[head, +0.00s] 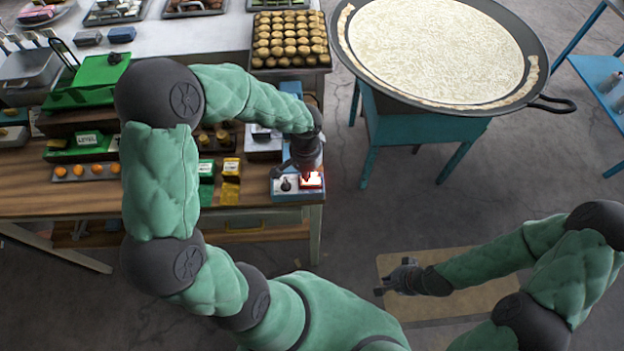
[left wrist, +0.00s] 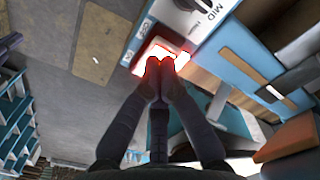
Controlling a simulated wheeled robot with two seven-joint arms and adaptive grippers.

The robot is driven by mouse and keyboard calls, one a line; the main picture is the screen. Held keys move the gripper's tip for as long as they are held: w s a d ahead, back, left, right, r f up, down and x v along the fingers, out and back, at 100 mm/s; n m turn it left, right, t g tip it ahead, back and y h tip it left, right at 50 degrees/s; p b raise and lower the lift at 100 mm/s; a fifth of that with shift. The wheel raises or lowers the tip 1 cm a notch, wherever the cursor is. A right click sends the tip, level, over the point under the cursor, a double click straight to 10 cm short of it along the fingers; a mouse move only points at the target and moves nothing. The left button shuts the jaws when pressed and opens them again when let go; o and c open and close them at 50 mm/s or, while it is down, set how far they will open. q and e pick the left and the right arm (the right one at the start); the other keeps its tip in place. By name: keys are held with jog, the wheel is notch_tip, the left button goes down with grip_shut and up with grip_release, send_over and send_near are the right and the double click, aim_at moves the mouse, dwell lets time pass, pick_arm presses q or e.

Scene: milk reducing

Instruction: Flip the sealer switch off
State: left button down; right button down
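The sealer (head: 284,196) is a blue and white box at the right front corner of the wooden table. Its switch (head: 311,180) glows red-orange on the front panel, and a black knob (head: 287,184) sits left of it. In the left wrist view the lit switch (left wrist: 150,54) is beside a dial marked MID (left wrist: 190,6). My left gripper (head: 306,172) is directly over the switch. Its fingertips (left wrist: 160,64) are together at the switch's edge and hide part of it; contact is not certain. My right gripper (head: 384,284) is away from the table, low at the right; its opening is too small to judge.
Yellow and green boxes (head: 231,169) stand left of the sealer. A tray of round brown items (head: 290,40) is behind. A large pan (head: 435,50) rests on a blue stand at the right.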

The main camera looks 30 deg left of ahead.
pick_arm(q)
jog(key=shift+f+b, duration=0.55)
jog(key=shift+f, duration=0.15)
dwell(0.4)
jog(key=shift+r+p, duration=2.5)
jog(key=shift+r, duration=1.1)
jog(key=shift+s+f, duration=0.1)
